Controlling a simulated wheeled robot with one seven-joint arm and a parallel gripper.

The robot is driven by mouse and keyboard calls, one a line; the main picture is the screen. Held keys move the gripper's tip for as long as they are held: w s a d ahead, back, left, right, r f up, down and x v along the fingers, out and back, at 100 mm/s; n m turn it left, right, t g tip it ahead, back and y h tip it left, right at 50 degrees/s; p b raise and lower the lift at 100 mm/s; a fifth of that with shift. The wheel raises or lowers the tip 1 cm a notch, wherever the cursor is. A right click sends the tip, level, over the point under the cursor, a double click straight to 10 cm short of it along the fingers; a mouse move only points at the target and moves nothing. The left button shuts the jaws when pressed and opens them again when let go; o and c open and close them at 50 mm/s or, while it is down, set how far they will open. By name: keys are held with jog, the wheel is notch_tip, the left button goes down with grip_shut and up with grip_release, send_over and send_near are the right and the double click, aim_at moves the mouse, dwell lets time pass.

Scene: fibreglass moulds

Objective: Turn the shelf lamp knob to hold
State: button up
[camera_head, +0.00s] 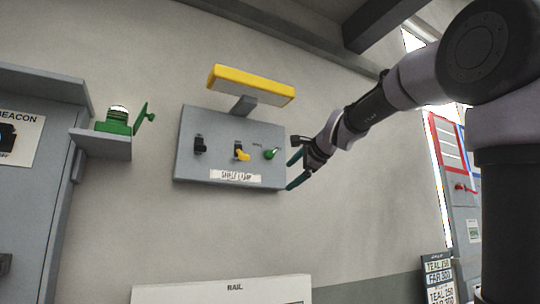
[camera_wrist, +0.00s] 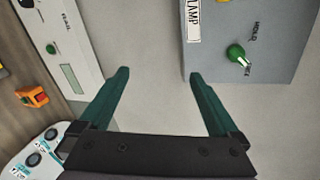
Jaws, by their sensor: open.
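The shelf lamp panel (camera_head: 222,168) is a grey box on the wall with a white label and a yellow lamp bar (camera_head: 250,85) above it. Its green knob (camera_head: 271,153) is at the right end; in the wrist view the knob (camera_wrist: 236,53) has a white mark pointing down-right toward a small word. Another word, apparently HOLD, is printed above and right of it there. My gripper (camera_head: 291,171) is open and empty near the panel's right edge. In the wrist view its dark teal fingers (camera_wrist: 159,74) are apart, with the knob beyond and right of them, not between them.
The panel also carries a black switch (camera_head: 200,146) and a yellow knob (camera_head: 241,153). A grey beacon cabinet (camera_head: 30,190) with a shelf holding a green device (camera_head: 116,122) stands at left. A white RAIL panel (camera_head: 225,291) is below. Bare wall lies between.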

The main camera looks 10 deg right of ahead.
aim_at(272, 152)
jog(key=w+r+m+t, duration=0.3)
jog(key=w+r+m, duration=0.3)
jog(key=w+r, duration=0.45)
jog(key=shift+m+y, duration=0.3)
jog(key=x, duration=0.3)
jog(key=r+x, duration=0.1)
jog(key=x, duration=0.2)
jog(key=r+x, duration=0.1)
jog(key=x, duration=0.2)
jog(key=shift+w+a+r, duration=0.1)
jog(key=shift+a, duration=0.1)
jog(key=c, duration=1.4)
jog(key=shift+o, duration=0.2)
